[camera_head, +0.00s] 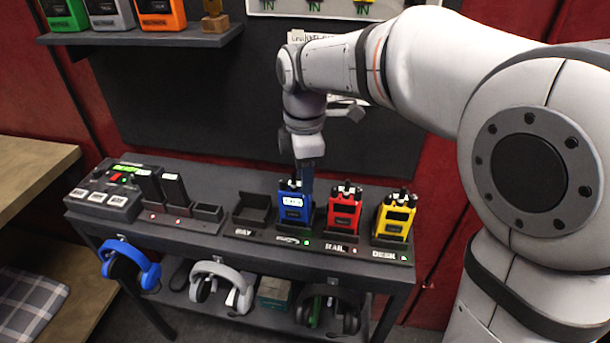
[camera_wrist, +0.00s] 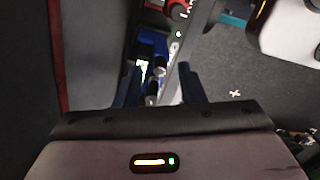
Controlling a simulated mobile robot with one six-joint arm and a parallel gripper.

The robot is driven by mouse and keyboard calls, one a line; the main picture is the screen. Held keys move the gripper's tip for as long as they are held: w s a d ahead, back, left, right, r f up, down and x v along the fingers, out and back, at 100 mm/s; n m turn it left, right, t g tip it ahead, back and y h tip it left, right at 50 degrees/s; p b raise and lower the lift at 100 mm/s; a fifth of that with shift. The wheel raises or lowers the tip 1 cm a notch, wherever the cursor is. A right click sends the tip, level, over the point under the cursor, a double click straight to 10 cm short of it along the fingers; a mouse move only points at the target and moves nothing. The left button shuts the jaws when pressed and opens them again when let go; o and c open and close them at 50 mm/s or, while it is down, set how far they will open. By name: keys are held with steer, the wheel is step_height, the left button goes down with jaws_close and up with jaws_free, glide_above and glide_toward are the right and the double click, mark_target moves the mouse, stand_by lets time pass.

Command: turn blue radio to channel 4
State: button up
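The blue radio (camera_head: 294,205) stands upright in a dock on the dark table, with a lit label and a green light beside it. My gripper (camera_head: 306,178) is directly above it, pointing down at its top. The blue radio (camera_wrist: 150,48) shows there behind the knobs. Whether a finger touches a knob cannot be told. The channel number is too small to read.
A red radio (camera_head: 343,207) and a yellow radio (camera_head: 395,215) stand close on the right. An empty dock (camera_head: 250,210) is on the left, then a charger (camera_head: 104,192). Headphones (camera_head: 130,262) hang below the table edge. A shelf (camera_head: 150,38) is above left.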

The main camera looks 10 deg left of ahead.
steer(key=shift+f, duration=0.45)
steer(key=shift+c, duration=0.5)
jaws_close()
